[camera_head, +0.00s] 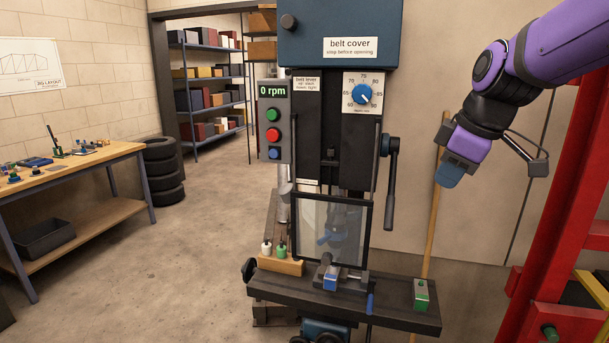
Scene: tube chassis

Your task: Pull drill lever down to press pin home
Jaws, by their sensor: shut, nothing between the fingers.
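The drill press (345,50) stands in the middle of the camera_head view. Its black lever (390,185) hangs down from a hub at the right side of the drill head. My gripper (449,174) is to the right of the lever and apart from it, with its blue fingertips pointing down and left. It is shut and empty. A small blue and grey fixture (330,280) sits on the drill table (385,312) below a clear guard (345,225). I cannot make out the pin.
The readout panel (273,118) shows 0 rpm. A small green block (421,293) sits at the table's right end. A wooden pole (433,225) leans at the wall. A red frame (570,190) stands far right.

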